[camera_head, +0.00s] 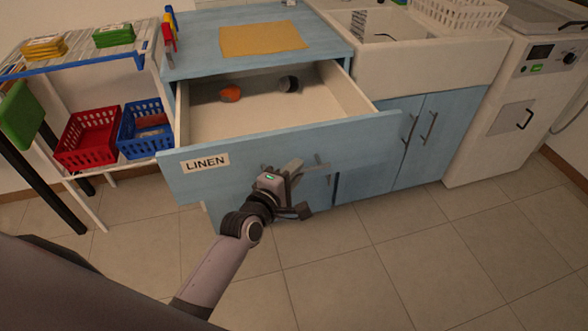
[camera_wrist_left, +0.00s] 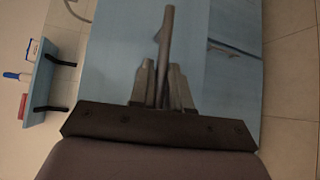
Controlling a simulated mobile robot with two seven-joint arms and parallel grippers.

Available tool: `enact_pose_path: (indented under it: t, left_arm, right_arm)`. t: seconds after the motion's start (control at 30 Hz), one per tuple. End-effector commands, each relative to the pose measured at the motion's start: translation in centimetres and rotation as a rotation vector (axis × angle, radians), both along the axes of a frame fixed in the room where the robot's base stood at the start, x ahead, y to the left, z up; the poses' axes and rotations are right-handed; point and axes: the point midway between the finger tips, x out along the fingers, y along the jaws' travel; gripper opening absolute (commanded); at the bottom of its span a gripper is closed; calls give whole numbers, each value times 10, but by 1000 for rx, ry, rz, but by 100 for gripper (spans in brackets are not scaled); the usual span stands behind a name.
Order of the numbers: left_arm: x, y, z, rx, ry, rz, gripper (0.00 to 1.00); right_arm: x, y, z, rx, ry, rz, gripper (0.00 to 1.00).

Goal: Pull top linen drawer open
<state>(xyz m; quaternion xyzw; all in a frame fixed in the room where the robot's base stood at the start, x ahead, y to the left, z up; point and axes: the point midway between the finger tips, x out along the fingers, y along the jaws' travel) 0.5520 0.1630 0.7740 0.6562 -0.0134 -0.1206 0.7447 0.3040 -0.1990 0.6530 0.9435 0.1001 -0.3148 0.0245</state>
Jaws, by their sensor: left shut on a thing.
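The top drawer (camera_head: 360,128), light blue with a "LINEN" label (camera_head: 205,163), stands pulled out from the blue cabinet in the head view. An orange item (camera_head: 230,94) and a dark, rounded item (camera_head: 289,84) lie inside it. My left gripper (camera_head: 292,172) is at the middle of the drawer front, shut on the drawer handle (camera_head: 322,165). In the left wrist view the fingers (camera_wrist_left: 162,85) close around the bar handle (camera_wrist_left: 166,35), against the blue front. My right gripper is in neither view.
A yellow cloth (camera_head: 262,39) lies on the cabinet top. Red (camera_head: 95,137) and blue (camera_head: 146,127) baskets sit on a rack at the left. A sink (camera_head: 400,45) and a white appliance (camera_head: 520,90) stand at the right. The tiled floor in front is clear.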

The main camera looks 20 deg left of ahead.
Motion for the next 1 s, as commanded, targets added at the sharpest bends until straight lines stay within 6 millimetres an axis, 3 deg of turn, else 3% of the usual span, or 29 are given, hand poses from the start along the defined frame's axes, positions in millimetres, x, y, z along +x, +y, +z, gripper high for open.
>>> enact_pose_path:
  t: [0.6,0.63,0.67,1.0]
  left_arm:
    - [0,0,0,1,0,-1,0]
    - [0,0,0,1,0,-1,24]
    - [0,0,0,1,0,-1,33]
    - [-1,0,0,1,0,0,36]
  right_arm:
    - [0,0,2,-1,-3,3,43]
    - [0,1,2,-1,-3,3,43]
    - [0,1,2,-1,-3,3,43]
    - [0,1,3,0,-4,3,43]
